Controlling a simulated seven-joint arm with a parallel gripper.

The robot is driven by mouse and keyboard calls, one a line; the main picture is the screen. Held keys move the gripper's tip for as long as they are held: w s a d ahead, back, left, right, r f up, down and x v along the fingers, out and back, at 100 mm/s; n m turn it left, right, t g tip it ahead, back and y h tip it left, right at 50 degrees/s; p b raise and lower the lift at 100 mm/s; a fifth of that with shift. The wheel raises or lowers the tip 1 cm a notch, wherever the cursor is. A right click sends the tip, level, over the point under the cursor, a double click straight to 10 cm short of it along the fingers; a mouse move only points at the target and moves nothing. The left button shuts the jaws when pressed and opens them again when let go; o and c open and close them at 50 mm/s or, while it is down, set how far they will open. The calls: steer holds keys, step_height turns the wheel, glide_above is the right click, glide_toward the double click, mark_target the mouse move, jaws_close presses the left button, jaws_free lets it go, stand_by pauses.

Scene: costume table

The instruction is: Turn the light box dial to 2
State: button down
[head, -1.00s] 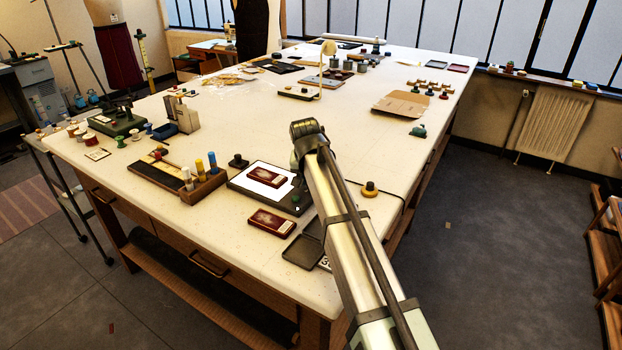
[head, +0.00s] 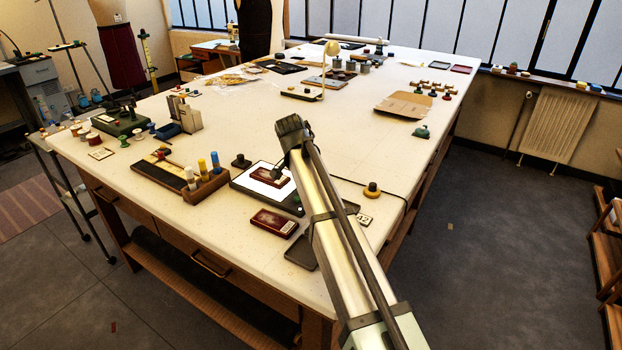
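The light box (head: 258,198) is a dark-framed flat box with a white panel, lying near the front edge of the table. A dark red tin or case (head: 268,179) lies on its panel. A small green spot (head: 297,199) at its lower right corner may be the dial; no numbers or pointer can be read. My gripper (head: 276,173) is a small dark shape over the right part of the panel, near the red case. Whether it touches anything, and whether its fingers are apart, cannot be made out. My arm hides the box's right side.
A second dark red case (head: 273,222) and a dark tray (head: 302,252) lie in front of the box. A wooden rack with bottles (head: 205,186) stands to the left.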

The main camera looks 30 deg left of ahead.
stand_by(0.3)
steer(key=c, duration=0.9)
jaws_free()
steer(key=shift+r, duration=0.1)
steer(key=v, duration=1.3)
steer(key=shift+r, duration=0.35)
